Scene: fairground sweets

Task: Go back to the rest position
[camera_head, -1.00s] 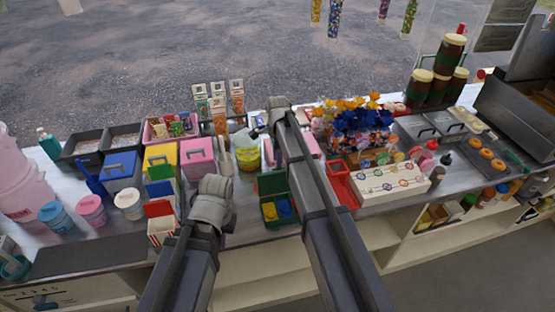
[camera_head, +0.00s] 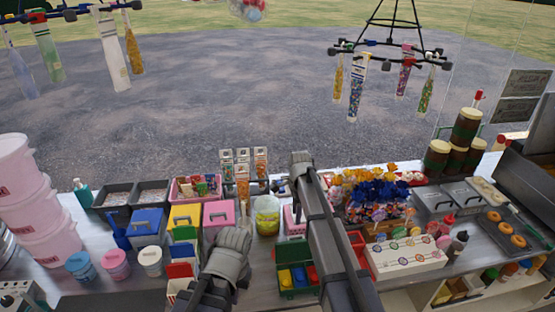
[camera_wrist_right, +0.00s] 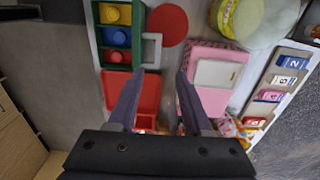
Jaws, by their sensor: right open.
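My right arm reaches over the counter (camera_head: 85,293) in the head view. My right gripper (camera_wrist_right: 158,92) shows in the right wrist view, its two fingers apart with nothing held between them. A red open box (camera_wrist_right: 117,88) and a pink box (camera_wrist_right: 211,102) lie beneath and beyond the fingers. My left arm comes in lower left in the head view. Its grey wrist end (camera_head: 230,257) is over the front of the counter, beside the green box; its fingers are hidden, so its jaws cannot be made out.
A green box (camera_head: 290,252) with coloured compartments stands between my arms. Pink tubs (camera_head: 50,232) stack at left; dark jars (camera_head: 467,128) stack at right. A white lollipop stand (camera_head: 405,257) is right of my right arm. Hanging racks (camera_head: 385,43) of sweet bags are above.

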